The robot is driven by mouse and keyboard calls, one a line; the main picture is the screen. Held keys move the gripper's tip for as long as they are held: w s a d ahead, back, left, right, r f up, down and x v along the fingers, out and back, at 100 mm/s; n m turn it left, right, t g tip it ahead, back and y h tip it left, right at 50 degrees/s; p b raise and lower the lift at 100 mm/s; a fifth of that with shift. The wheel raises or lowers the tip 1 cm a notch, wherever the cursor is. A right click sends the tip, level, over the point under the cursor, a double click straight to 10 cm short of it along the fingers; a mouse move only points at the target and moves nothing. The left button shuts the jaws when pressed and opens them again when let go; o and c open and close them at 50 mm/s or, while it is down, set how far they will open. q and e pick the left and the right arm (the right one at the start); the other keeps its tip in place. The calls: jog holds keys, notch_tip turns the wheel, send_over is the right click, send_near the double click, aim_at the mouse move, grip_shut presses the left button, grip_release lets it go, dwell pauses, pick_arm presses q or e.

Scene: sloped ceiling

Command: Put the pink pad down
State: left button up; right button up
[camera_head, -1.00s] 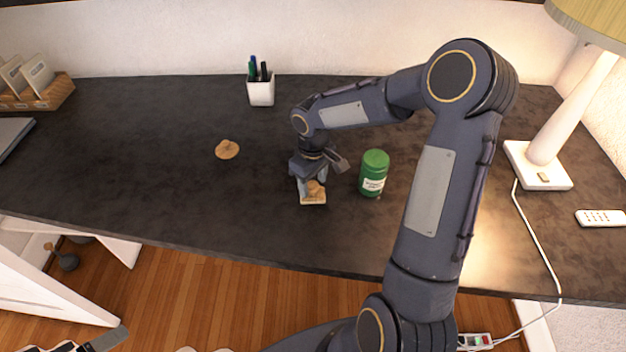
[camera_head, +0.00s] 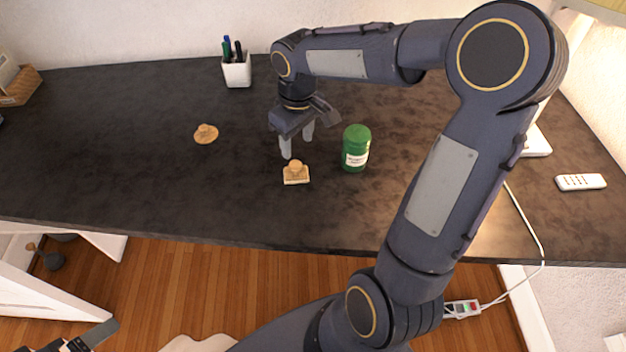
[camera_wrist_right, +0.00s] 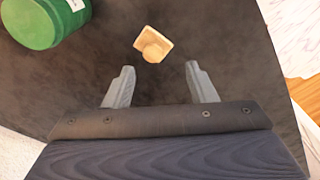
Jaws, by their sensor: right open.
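A small square pad with a round knob (camera_head: 296,175) sits upright on the dark desk; it looks tan-peach rather than clearly pink. It also shows in the right wrist view (camera_wrist_right: 153,44), beyond the fingertips. My right gripper (camera_head: 297,148) is open and empty, above and just behind the pad, with its fingers apart from it. Both fingers show spread in the right wrist view (camera_wrist_right: 160,70). Part of what looks like my left gripper (camera_head: 88,338) shows at the bottom left edge, cut off, and its jaws cannot be read.
A green jar (camera_head: 356,148) stands close right of the pad. A round tan piece with a knob (camera_head: 206,134) lies to the left. A white pen cup (camera_head: 237,72) stands at the back. A remote (camera_head: 581,182) lies far right. The desk's left front is clear.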

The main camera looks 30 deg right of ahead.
jog(key=s+a+r+m+t+y, duration=0.1)
jog(key=s+a+m+t, duration=0.1)
jog(key=s, duration=0.7)
jog(key=s+a+r+m+t+y, duration=0.2)
jog(key=s+a+t, duration=0.1)
jog(key=s, duration=0.7)
jog(key=shift+s+a+r+y, duration=0.2)
jog(key=shift+a+r+y, duration=0.1)
jog(key=shift+a, duration=0.5)
